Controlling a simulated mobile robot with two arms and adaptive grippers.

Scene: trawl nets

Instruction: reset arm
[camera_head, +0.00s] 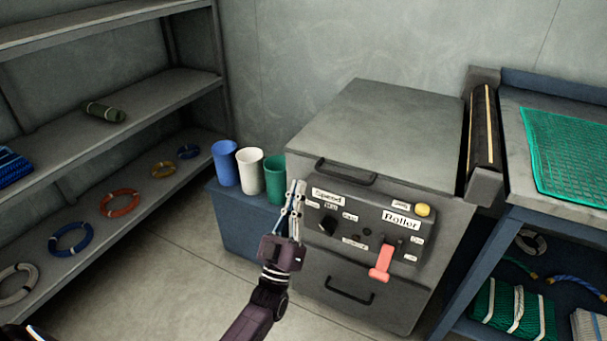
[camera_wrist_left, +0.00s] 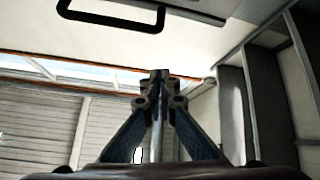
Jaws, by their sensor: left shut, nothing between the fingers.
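My left gripper (camera_head: 294,210) points up in front of the left edge of the grey roller machine (camera_head: 385,125). Its fingers are together and hold nothing. The closed fingertips (camera_wrist_left: 158,78) also show in the left wrist view, against the ceiling and a dark handle. The machine's front panel (camera_head: 365,225) has a Speed knob (camera_head: 328,225), a yellow button (camera_head: 422,210) and a red Roller lever (camera_head: 382,263) that hangs downward. My right gripper is in neither view.
Blue, white (camera_head: 250,172) and green cups stand on a blue box (camera_head: 240,220) left of the machine. Shelves (camera_head: 110,85) with coiled ropes stand at the left. A blue-framed table (camera_head: 505,165) with green net stands at the right. The floor (camera_head: 150,290) at the front left is clear.

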